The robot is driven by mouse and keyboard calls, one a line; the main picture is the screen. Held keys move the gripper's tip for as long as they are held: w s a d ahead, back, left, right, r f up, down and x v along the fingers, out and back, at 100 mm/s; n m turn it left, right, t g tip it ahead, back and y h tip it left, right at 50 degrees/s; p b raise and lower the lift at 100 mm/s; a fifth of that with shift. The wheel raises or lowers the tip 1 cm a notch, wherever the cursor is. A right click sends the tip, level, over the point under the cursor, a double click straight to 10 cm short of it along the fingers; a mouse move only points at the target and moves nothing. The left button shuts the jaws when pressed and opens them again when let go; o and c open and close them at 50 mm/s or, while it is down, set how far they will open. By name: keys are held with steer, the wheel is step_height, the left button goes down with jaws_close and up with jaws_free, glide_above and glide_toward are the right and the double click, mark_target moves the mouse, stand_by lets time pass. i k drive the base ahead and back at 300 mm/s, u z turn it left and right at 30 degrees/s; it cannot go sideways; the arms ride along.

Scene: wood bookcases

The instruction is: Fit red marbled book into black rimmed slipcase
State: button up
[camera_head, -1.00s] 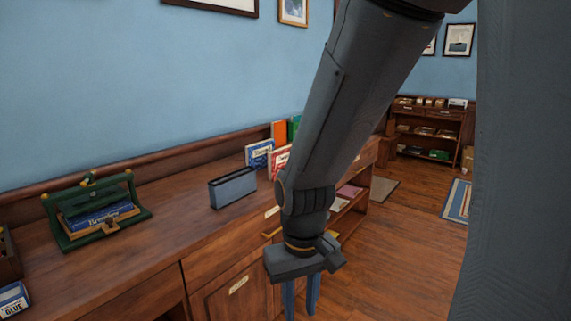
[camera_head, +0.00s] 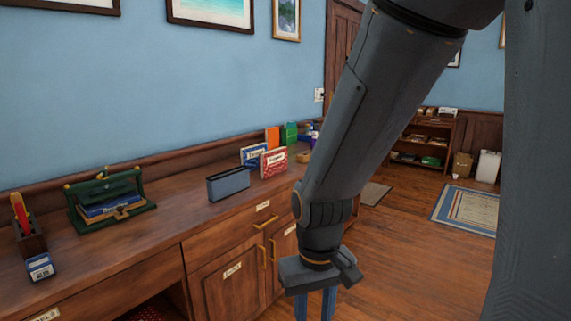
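The red marbled book (camera_head: 273,163), with a pale label, stands upright on the wooden counter, in front of a blue book. The slipcase (camera_head: 228,185) is a blue-grey box with a black rim and a dark opening facing up. It stands on the counter to the left of the red book, apart from it. My gripper (camera_head: 315,306) points down at the bottom of the view, in front of the cabinet and right of both things. Its two blue fingers are apart with nothing seen between them. The fingertips are cut off by the frame edge.
A blue book (camera_head: 251,157) and orange and green items stand behind the red book. A green press (camera_head: 110,203) holding blue books and a brush holder (camera_head: 32,243) are at the left. Drawer handles stick out from the cabinet (camera_head: 231,284).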

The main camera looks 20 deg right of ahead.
mark_target(221, 186)
steer(key=z, duration=0.8)
steer(key=i, duration=1.1)
steer(key=z, duration=0.7)
steer(key=i, duration=1.3)
steer(key=u, duration=0.8)
steer(key=i, duration=0.85)
steer(key=u, duration=0.9)
